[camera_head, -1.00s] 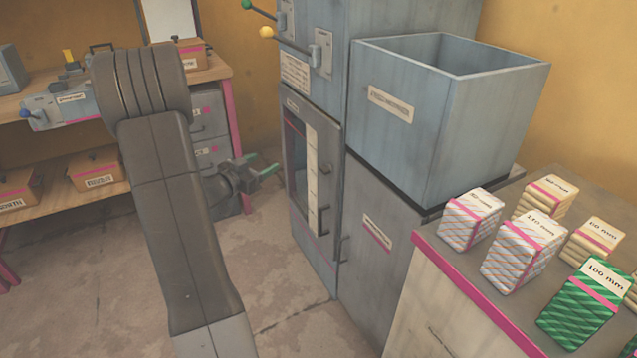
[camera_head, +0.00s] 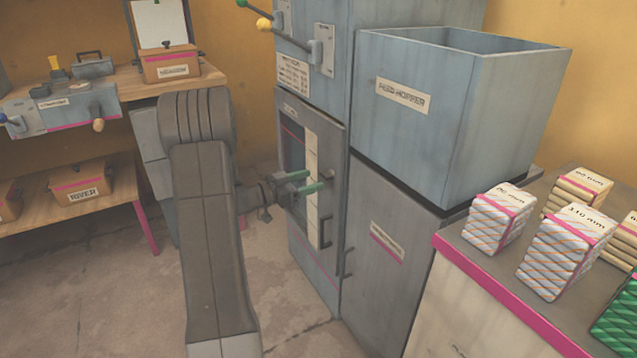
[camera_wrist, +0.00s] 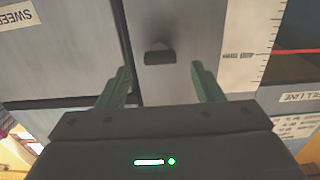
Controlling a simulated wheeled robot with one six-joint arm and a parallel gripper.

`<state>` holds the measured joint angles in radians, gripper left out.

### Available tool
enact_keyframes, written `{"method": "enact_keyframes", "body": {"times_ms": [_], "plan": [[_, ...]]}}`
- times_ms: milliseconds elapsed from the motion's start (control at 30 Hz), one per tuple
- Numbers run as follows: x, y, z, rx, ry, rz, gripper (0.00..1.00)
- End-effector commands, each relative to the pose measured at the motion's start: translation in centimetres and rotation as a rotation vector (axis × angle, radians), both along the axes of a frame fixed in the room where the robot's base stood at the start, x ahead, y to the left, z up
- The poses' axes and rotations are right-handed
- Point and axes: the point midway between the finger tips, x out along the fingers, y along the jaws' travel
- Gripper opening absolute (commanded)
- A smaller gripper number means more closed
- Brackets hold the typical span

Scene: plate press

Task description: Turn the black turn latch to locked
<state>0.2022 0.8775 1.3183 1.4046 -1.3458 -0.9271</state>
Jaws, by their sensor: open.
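The black turn latch (camera_wrist: 158,57) is a small dark bar on the grey door of the press cabinet. It lies roughly level in the wrist view, between my fingertips and apart from both. In the head view the latch (camera_head: 328,173) shows just beyond my fingers, small and partly hard to make out. My gripper (camera_head: 315,180) is open and faces the door, its green fingers spread. In the wrist view the gripper (camera_wrist: 161,68) holds nothing. I cannot read any locked or unlocked mark by the latch.
A black door handle (camera_head: 326,231) is below the latch. A pale measuring scale (camera_wrist: 248,45) runs beside it. The feed hopper (camera_head: 430,120) stands to the right, above a grey cabinet (camera_head: 385,285). A bench with several wrapped packs (camera_head: 497,218) is at the right; shelves (camera_head: 110,205) stand left.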

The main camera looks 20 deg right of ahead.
Motion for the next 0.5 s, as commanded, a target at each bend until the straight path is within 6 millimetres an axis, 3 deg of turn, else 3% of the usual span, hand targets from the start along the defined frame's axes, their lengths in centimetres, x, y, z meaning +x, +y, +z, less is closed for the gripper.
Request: {"method": "enact_keyframes", "body": {"times_ms": [200,500], "plan": [[0.2,-2.9,-0.1,0.0,-0.001,0.0,0.6],[0.3,-3.7,0.0,0.0,0.0,0.002,0.6]]}}
